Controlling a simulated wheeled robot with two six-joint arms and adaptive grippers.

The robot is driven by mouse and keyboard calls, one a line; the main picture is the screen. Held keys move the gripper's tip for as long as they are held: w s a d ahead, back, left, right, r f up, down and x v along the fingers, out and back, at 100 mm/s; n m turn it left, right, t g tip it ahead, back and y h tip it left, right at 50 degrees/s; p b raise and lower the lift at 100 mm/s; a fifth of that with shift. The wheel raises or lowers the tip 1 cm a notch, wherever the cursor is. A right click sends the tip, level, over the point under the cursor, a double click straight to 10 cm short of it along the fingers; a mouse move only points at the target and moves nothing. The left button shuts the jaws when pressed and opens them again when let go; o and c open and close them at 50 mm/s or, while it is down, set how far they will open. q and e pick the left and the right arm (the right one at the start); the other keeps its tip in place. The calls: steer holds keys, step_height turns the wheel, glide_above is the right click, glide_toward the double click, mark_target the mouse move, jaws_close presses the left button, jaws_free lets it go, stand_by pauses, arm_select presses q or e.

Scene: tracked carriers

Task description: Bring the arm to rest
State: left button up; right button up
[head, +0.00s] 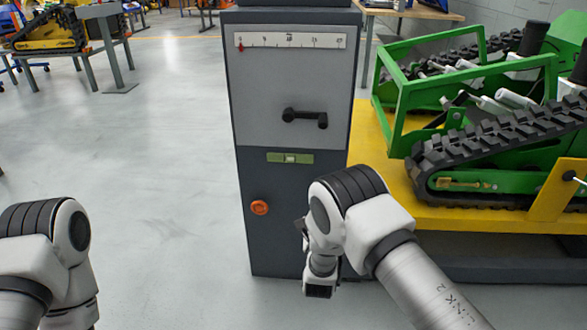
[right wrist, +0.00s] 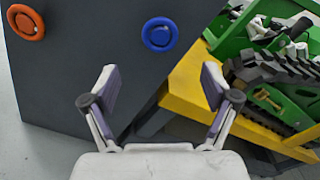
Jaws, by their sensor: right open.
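My right arm (head: 345,205) reaches in from the lower right in the head view, bent in front of the grey cabinet. Its gripper is mostly hidden behind the wrist there. In the right wrist view my right gripper (right wrist: 158,90) is open and empty, with its two fingers spread apart. It faces the dark side of the cabinet (right wrist: 100,50) and the yellow platform (right wrist: 190,85). My left arm (head: 50,250) shows at the lower left of the head view. Its gripper is not visible.
The cabinet (head: 290,95) has a scale (head: 290,40), a black handle (head: 305,117), a green level strip (head: 290,158) and an orange knob (head: 259,207). A blue ring knob (right wrist: 159,34) is near my right fingers. A green tracked carrier (head: 510,130) stands right.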

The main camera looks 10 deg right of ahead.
steer(key=s+d+f+n+g+y, duration=0.1)
steer(key=s+d+f+n+g, duration=0.25)
steer(key=s+f, duration=0.4)
steer(key=s+d+f+n+g, duration=0.35)
steer(key=s+d+f, duration=0.2)
steer(key=s, duration=0.35)
steer(key=s+a+f+n+g+y, duration=0.2)
steer(key=s+n+g, duration=0.3)
steer(key=s+n, duration=0.8)
steer(key=s+a+f+n+g+y, duration=0.2)
steer(key=s+n+g, duration=0.3)
steer(key=s+n, duration=0.75)
step_height(320, 180, up, 30)
steer(key=s+p, duration=0.2)
steer(key=p, duration=2.7)
steer(key=shift+s+p, duration=0.25)
steer(key=shift+p, duration=0.15)
steer(key=shift+m, duration=0.25)
